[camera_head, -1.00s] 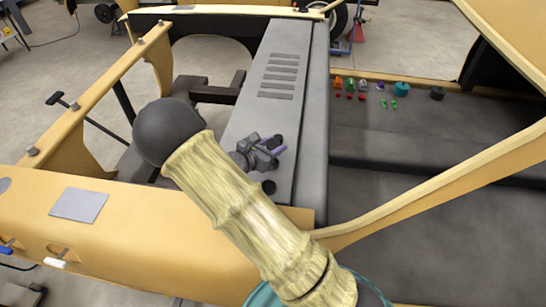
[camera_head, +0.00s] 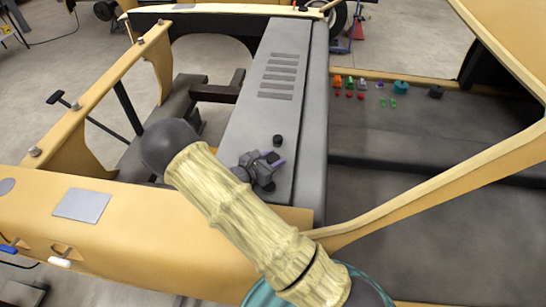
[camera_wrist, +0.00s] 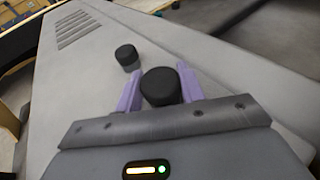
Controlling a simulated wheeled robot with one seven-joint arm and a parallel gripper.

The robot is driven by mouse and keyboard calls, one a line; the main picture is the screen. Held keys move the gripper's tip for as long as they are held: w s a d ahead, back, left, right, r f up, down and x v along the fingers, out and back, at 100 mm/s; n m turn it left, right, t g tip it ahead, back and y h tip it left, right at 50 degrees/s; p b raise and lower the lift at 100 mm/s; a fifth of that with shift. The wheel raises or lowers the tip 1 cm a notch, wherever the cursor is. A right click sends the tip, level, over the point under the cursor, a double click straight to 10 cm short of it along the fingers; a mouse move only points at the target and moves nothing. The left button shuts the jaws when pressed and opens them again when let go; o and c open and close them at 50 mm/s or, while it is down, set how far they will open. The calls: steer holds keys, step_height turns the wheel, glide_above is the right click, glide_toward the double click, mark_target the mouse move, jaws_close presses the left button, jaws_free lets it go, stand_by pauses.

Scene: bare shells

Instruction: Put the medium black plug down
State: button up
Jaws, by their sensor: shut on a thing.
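My gripper (camera_head: 274,161) is over the grey sloped panel (camera_head: 262,118). In the wrist view its two purple fingers (camera_wrist: 159,74) stand either side of a round black plug (camera_wrist: 160,88), shut on it. The held plug is hard to make out in the head view. I take it for the medium one. Another black plug (camera_wrist: 127,55) stands upright on the panel just ahead of the fingers, apart from the held plug. It also shows in the head view (camera_head: 277,140). The gap under the held plug is hidden.
Slots (camera_head: 281,75) are cut in the panel's far part. A lower dark shelf (camera_head: 420,125) to the right holds small coloured parts, a teal piece (camera_head: 400,87) and a black cylinder (camera_head: 436,92). A yellow frame (camera_head: 120,220) borders the near left.

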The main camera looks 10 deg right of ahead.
steer(key=shift+f+b, duration=0.3)
steer(key=shift+f, duration=0.05)
